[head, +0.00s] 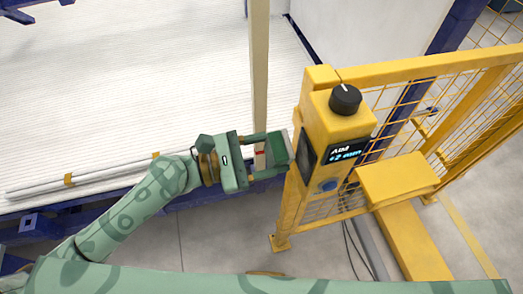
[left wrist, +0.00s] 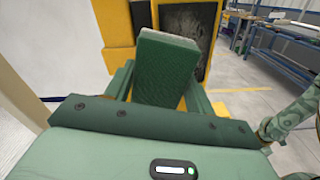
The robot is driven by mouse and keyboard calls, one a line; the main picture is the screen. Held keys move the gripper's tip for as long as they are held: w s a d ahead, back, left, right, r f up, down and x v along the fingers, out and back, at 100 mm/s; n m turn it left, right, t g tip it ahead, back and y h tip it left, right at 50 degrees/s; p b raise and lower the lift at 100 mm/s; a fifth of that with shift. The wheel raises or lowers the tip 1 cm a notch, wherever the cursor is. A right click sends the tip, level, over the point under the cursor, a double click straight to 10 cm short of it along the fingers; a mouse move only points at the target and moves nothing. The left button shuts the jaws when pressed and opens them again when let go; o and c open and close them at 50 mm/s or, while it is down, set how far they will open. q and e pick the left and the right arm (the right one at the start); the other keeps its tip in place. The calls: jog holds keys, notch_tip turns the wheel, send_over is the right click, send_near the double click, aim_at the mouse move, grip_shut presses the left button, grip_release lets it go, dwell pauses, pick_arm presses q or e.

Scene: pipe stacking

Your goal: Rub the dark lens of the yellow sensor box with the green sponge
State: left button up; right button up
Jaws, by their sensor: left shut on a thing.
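The yellow sensor box (head: 338,122) sits on a yellow post, its dark lens (head: 306,157) on the side facing left, toward my left gripper. In the left wrist view the dark lens (left wrist: 187,38) looks smudged and greyish. My left gripper (head: 268,152) is shut on the green sponge (left wrist: 162,72), which stands out from between the fingers. The sponge's end is close to the lens; I cannot tell whether they touch. The sponge covers part of the lens's lower left in the wrist view. My right gripper is not in view.
The box carries a black knob (head: 345,98), a display (head: 346,150) reading "AIM +2 mm" and a blue button (head: 329,185). A yellow mesh fence (head: 470,105) stands to the right. A pale upright post (head: 260,70) rises behind my gripper. Pipes (head: 110,178) lie at left.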

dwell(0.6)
pick_arm(q)
jog(key=shift+x, duration=0.9)
jog(key=shift+s+p, duration=0.1)
jog(key=shift+p, duration=0.2)
